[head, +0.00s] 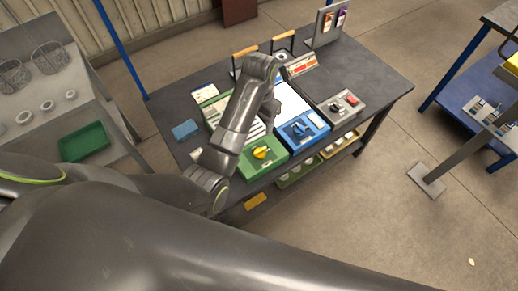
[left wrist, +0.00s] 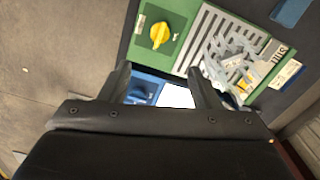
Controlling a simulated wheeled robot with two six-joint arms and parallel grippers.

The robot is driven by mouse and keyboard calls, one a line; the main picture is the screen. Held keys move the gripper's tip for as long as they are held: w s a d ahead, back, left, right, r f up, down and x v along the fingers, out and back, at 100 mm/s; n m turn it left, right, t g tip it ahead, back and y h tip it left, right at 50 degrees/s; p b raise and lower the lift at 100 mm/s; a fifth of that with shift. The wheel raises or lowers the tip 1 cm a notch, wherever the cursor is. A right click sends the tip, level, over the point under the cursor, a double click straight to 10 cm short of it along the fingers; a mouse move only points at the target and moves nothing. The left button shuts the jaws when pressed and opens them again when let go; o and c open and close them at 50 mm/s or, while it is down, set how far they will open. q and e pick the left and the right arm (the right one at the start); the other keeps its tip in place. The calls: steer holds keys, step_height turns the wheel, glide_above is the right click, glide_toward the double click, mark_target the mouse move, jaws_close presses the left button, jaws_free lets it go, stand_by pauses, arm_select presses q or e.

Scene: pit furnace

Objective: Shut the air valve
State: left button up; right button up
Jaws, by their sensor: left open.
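A blue box with a dark blue knob (head: 297,129) stands at the table's front edge; the knob also shows in the left wrist view (left wrist: 142,92), between and beyond my fingers. A green box with a yellow knob (head: 261,153) stands left of it; the yellow knob shows clear in the left wrist view (left wrist: 160,35). I cannot read which knob is the air valve. My left gripper (head: 271,106) is open and empty above the boxes, touching neither knob; its spread fingers show in the left wrist view (left wrist: 160,80). My right gripper is not in view.
The dark table (head: 375,75) has bare room at the right. A display stand (head: 328,22) is at the back. A green tray (head: 84,142) lies on the left bench. Blue posts stand nearby.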

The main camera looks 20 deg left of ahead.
mark_target(259, 151)
arm_select(q)
step_height(259, 151, down, 17)
steer(key=shift+f+b, duration=0.1)
steer(key=shift+b, duration=0.25)
steer(key=shift+c, duration=0.4)
steer(key=c, duration=0.9)
